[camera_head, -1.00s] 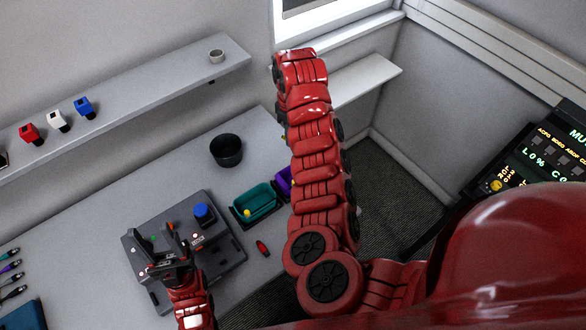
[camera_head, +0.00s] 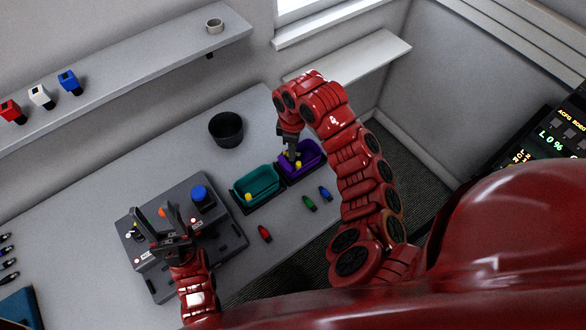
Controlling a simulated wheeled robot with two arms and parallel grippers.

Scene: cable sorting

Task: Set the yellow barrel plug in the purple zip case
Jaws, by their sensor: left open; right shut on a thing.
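The purple zip case (camera_head: 313,161) is an open tray right of centre. My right gripper (camera_head: 290,154) reaches down at its left end and is shut on a small yellow piece, seemingly the yellow barrel plug (camera_head: 286,154). The fingers partly hide the plug, and I cannot tell whether it touches the case floor. Another small yellow piece (camera_head: 298,164) shows in the case beside the fingers. My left gripper (camera_head: 156,222) is open and empty above the dark grey device, left of the cases.
A teal case (camera_head: 262,198) with a yellow piece stands next to the purple one. Red (camera_head: 264,234), green (camera_head: 309,203) and blue (camera_head: 325,194) plugs lie in front. A black bowl (camera_head: 226,130) stands behind. The grey device (camera_head: 222,240) has a blue knob.

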